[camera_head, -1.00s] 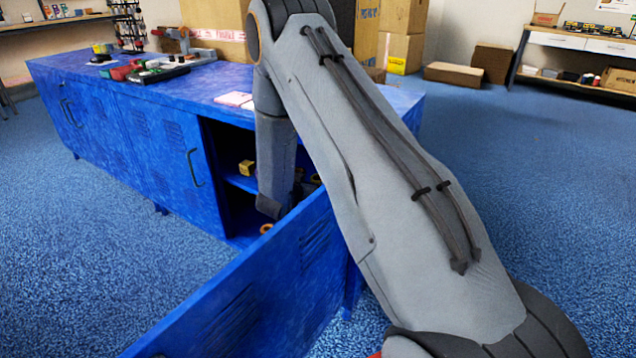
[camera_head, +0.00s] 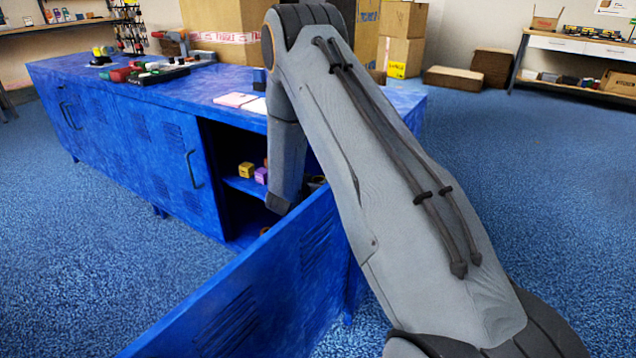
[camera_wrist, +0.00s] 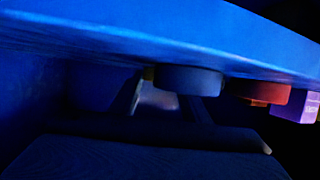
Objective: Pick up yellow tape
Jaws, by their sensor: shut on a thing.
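My gripper (camera_wrist: 168,105) shows dimly in the wrist view, its fingers below a blue shelf edge in the picture. It is shut on a dim, pale thing (camera_wrist: 158,97); the dark keeps me from telling its colour or whether it is the yellow tape. In the head view my gripper is hidden behind the open door, inside the cabinet. A small part of an orange-brown round thing (camera_head: 264,231) shows low in the cabinet beside my arm. I cannot make out a clearly yellow roll.
The blue cabinet door (camera_head: 270,275) stands open in front of my arm. A yellow box (camera_head: 246,169) and a purple box (camera_head: 261,175) stand on the shelf. In the wrist view, a dark round thing (camera_wrist: 188,80) and a reddish one (camera_wrist: 258,92) are close to my fingers.

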